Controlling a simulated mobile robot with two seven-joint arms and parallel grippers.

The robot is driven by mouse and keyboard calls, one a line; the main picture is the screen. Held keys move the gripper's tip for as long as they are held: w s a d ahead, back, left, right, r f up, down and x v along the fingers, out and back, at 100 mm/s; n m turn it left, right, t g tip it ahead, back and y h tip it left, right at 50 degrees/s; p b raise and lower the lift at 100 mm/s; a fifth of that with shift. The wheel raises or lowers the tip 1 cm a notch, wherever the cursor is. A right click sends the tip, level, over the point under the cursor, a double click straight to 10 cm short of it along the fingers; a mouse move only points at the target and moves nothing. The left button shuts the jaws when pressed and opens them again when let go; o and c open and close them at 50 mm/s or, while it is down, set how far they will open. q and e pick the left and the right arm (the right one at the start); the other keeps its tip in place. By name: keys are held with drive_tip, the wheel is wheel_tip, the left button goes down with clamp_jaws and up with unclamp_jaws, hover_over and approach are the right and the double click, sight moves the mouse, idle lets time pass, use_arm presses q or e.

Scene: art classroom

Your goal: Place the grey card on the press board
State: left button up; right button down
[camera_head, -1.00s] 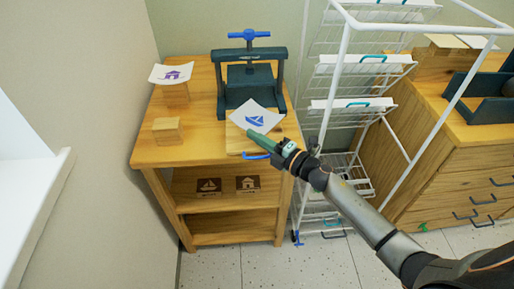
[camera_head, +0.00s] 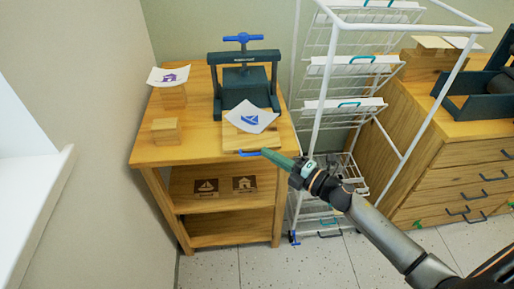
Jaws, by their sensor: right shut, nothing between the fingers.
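A pale grey-white card with a blue sailboat print (camera_head: 264,119) lies turned at an angle on the wooden press board (camera_head: 237,141), in front of the dark green press (camera_head: 245,85). The card's back corner reaches toward the press opening, and its right corner is near the board's right edge. The board has a blue handle (camera_head: 247,153) at its front. My right gripper (camera_head: 268,154) is shut and empty, in front of the board near the handle and apart from the card. My left gripper is out of view.
A similar card with a purple house (camera_head: 157,76) rests on a wooden block (camera_head: 173,97) at the left. Another block (camera_head: 165,131) stands before it. Two brown printed plates (camera_head: 207,189) are on the shelf below. A white wire rack (camera_head: 318,130) stands close on the right.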

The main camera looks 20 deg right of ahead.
drive_tip(key=shift+v, duration=1.95)
drive_tip(key=shift+a, duration=0.1)
